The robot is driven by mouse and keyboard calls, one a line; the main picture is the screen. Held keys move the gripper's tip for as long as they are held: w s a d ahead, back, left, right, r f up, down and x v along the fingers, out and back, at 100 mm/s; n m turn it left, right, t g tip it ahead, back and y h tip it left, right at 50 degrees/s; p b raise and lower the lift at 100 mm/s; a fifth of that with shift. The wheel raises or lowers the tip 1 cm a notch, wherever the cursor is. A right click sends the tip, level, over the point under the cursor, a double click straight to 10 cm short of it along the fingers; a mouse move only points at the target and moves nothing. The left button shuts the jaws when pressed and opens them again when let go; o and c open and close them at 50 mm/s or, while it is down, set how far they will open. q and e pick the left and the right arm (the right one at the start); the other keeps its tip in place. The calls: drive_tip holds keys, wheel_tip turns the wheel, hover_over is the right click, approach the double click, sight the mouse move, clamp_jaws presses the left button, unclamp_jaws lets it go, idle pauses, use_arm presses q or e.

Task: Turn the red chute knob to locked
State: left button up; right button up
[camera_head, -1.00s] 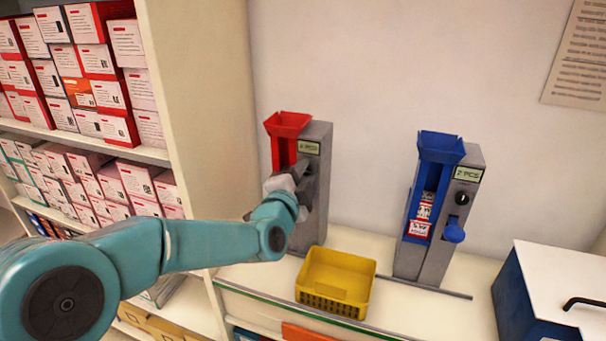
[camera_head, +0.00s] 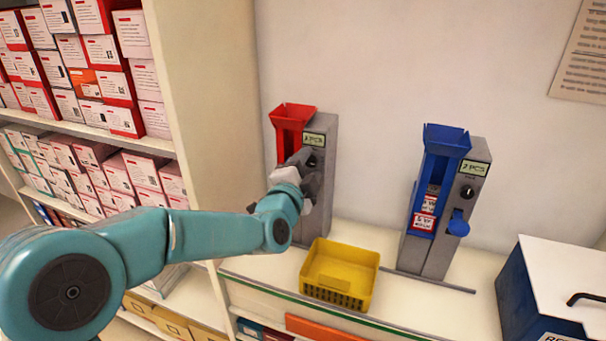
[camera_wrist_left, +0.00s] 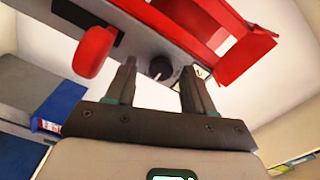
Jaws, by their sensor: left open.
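The red chute (camera_head: 292,118) stands on the counter in a grey housing (camera_head: 328,128) with a "2 PCS" label. My left gripper (camera_head: 303,160) is in front of it and hides most of its lower front. In the left wrist view, the dark round knob (camera_wrist_left: 160,67) with a pale mark shows between the tips of the open left gripper (camera_wrist_left: 158,72). I cannot tell whether the fingers touch it. A red lever (camera_wrist_left: 94,51) is beside the knob, just left of the fingers. My right gripper is not in view.
A yellow basket (camera_head: 340,273) stands on the counter below the red chute. A blue chute (camera_head: 436,165) stands to the right, with a blue and white box (camera_head: 555,285) beyond. Shelves of boxes (camera_head: 80,70) fill the left. The counter between the chutes is mostly clear.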

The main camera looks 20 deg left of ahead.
use_arm(q)
drive_tip(key=s+b, duration=0.2)
drive_tip(key=s, duration=1.4)
drive_tip(key=shift+s+a, duration=0.15)
drive_tip(key=shift+a, duration=0.1)
wheel_tip(320, 180, down, 29)
drive_tip(key=s+n+g+p, duration=0.1)
drive_tip(key=g+p, duration=0.2)
drive_tip(key=g, duration=0.6)
drive_tip(key=s+d+f+n+g+h, duration=0.1)
drive_tip(key=s+d+f+n+g, duration=0.2)
drive_tip(key=s+f+n, duration=0.4)
drive_tip(key=s+d+f+n+g+h, duration=0.2)
drive_tip(key=s+d+f+n+g, duration=0.2)
drive_tip(key=s+f+n, duration=0.4)
drive_tip(key=s+g, duration=0.1)
drive_tip(key=s, duration=0.2)
drive_tip(key=shift+s+d+g+p, duration=0.15)
drive_tip(key=shift+s+g+p, duration=0.15)
drive_tip(key=shift+s+p, duration=0.1)
